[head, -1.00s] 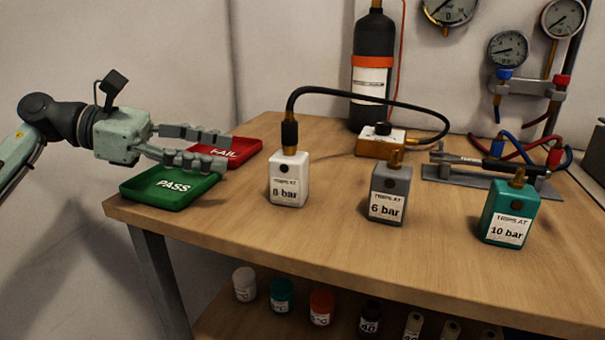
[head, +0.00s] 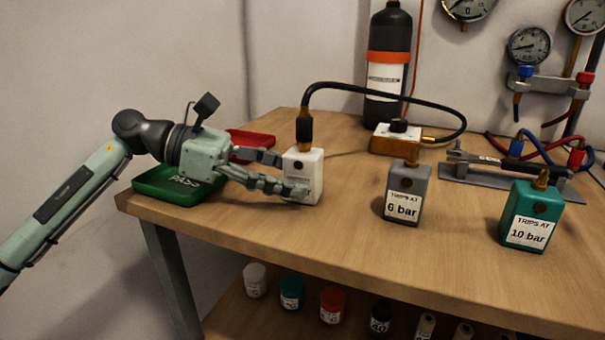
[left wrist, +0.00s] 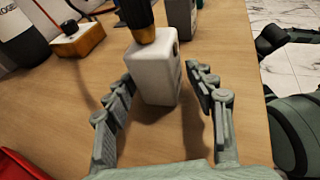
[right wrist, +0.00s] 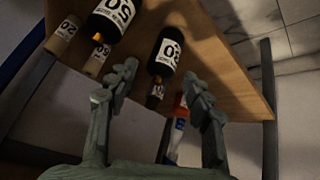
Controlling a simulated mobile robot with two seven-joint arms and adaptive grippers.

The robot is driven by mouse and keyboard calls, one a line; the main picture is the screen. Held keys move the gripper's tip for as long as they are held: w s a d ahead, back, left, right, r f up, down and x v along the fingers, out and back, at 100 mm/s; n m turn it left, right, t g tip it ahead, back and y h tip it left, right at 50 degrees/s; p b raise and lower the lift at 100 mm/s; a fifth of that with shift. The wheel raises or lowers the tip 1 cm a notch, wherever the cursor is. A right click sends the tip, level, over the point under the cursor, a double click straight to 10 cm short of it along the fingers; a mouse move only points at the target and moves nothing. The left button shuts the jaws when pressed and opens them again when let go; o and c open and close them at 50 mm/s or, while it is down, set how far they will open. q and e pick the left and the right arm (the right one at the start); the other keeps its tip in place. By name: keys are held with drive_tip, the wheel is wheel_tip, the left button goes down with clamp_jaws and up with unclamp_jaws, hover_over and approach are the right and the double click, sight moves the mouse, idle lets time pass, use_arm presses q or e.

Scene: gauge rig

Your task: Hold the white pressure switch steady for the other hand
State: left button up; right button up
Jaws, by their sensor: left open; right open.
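The white pressure switch (head: 311,163) stands upright on the bench, with a black hose fitted to its top. Its label is mostly hidden by a finger. My left gripper (head: 290,174) is open, its fingers on either side of the switch. In the left wrist view the switch (left wrist: 156,75) stands between the fingertips of the left gripper (left wrist: 160,85), with a visible gap at least on the right side. My right gripper (right wrist: 160,82) is open and empty, seen only in the right wrist view, near the lower shelf with labelled bottles.
A grey 6 bar switch (head: 407,190) and a teal 10 bar switch (head: 532,215) stand to the right. The hose runs to a brass-and-white block (head: 395,138) behind. Green PASS tray (head: 160,193) and red tray (head: 250,138) lie by the left arm. A black cylinder (head: 389,60) stands at the back.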

use_arm(q)
drive_tip(key=shift+d+f, duration=0.15)
drive_tip(key=shift+d, duration=0.45)
clamp_jaws()
idle(0.3)
idle(0.8)
